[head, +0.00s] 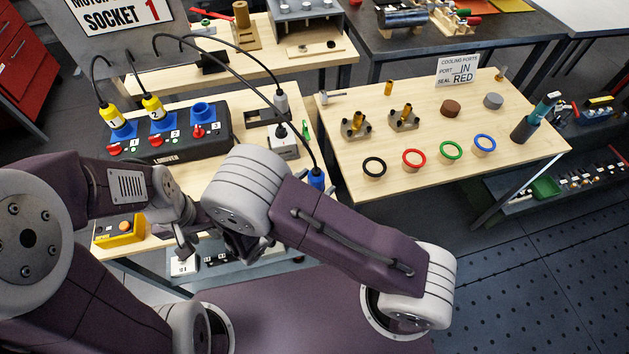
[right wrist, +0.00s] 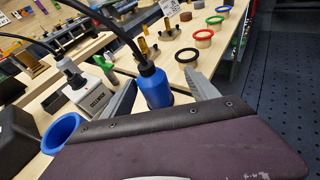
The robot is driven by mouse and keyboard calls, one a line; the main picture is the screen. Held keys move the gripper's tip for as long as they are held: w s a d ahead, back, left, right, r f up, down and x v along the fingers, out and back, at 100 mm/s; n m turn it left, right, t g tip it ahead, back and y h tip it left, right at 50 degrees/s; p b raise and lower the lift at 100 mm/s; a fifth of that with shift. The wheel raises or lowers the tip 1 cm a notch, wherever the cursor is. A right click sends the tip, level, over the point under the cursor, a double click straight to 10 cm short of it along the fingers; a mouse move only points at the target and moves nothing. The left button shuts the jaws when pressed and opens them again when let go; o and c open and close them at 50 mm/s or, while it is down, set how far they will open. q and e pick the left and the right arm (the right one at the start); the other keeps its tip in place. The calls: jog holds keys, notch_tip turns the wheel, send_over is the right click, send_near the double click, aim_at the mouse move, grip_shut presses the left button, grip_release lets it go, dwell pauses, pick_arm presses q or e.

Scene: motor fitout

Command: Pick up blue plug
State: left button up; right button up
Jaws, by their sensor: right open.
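Yellow plugs sit in a socket box (head: 165,128) at the left. A white-labelled grey box (right wrist: 97,98) and a blue socket (right wrist: 62,133) are near the plug. The right table (head: 450,180) holds black, red, green and blue rings and brass fittings. Cables arc over the bench.

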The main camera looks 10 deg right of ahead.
aim_at(312, 186)
jog(key=a, duration=0.1)
jog(key=s+a+f+n, duration=0.1)
jog(key=a+t, duration=0.1)
jog(key=shift+s+f+n+y, duration=0.15)
jog(key=shift+s+n+y, duration=0.15)
jog(key=shift+y, duration=0.1)
jog(key=x, duration=0.3)
jog(key=shift+w+d+p, duration=0.15)
jog(key=shift+d+p, duration=0.15)
jog(key=shift+w+d+f, duration=0.1)
jog(key=shift+w+d, duration=0.05)
jog(key=shift+w, duration=0.15)
jog(key=p+x, duration=0.1)
jog(key=x, duration=0.4)
jog(key=shift+w, duration=0.1)
jog(key=c, duration=0.7)
grip_shut()
notch_tip(312, 186, up, 10)
